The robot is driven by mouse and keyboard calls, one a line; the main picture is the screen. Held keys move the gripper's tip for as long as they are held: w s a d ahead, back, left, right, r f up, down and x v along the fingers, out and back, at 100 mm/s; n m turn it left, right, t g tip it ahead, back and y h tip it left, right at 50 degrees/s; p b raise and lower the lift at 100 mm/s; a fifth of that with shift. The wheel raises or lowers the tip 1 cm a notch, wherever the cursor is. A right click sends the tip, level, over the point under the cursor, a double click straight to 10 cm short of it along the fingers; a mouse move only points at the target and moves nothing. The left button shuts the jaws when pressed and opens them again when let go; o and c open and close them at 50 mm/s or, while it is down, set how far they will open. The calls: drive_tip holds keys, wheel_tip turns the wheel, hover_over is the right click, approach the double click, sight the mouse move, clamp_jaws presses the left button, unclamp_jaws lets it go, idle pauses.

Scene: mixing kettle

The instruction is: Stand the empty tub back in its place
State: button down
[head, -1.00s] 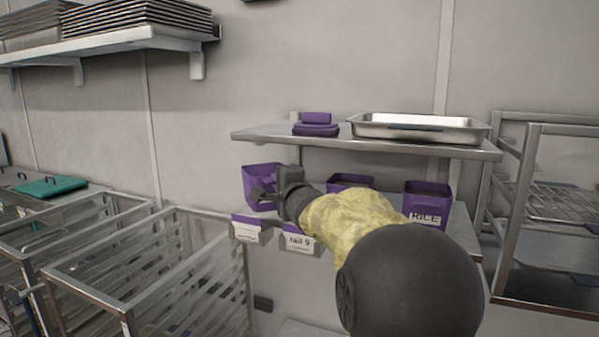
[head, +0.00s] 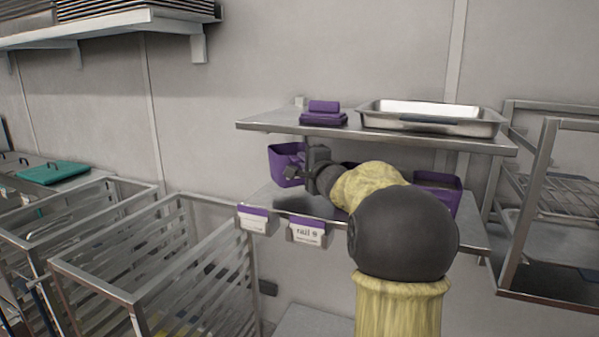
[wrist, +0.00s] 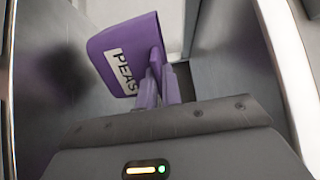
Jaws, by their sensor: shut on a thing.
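A purple tub (head: 285,165) labelled PEAS is at the left end of the lower shelf (head: 270,197), under the upper shelf. My gripper (head: 300,173) is shut on it. In the wrist view the tub (wrist: 120,50) appears tilted, with the fingers (wrist: 158,85) closed on a purple part at its side. Whether its base touches the shelf is hidden. My arm covers much of another purple tub at the middle of the shelf and part of a purple tub (head: 440,182) to the right.
The upper shelf (head: 400,138) is close above my gripper and carries a steel tray (head: 430,115) and purple lids (head: 323,115). Label holders (head: 307,232) hang on the lower shelf's front edge.

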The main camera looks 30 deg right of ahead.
wheel_tip(320, 180, down, 4)
drive_tip(key=shift+w+r+b, duration=0.1)
drive_tip(key=shift+r+b, duration=0.05)
drive_tip(key=shift+b, duration=0.2)
drive_tip(key=shift+w+a, duration=0.1)
drive_tip(key=shift+a, duration=0.25)
drive_tip(key=shift+w+d, duration=0.15)
drive_tip(key=shift+w, duration=0.25)
drive_tip(key=shift+s, duration=0.1)
drive_tip(key=c, duration=2)
unclamp_jaws()
drive_tip(key=shift+s, duration=0.15)
drive_tip(key=o, duration=0.4)
drive_tip(key=shift+d, duration=0.1)
drive_tip(key=shift+s, duration=0.1)
drive_tip(key=s+b, duration=0.1)
drive_tip(key=s, duration=0.3)
drive_tip(key=s+a+b, duration=0.1)
drive_tip(key=s, duration=0.3)
drive_tip(key=s+b, duration=0.1)
drive_tip(key=s, duration=0.2)
drive_tip(key=shift+s+a+b, duration=0.2)
drive_tip(key=shift+s+b, duration=0.2)
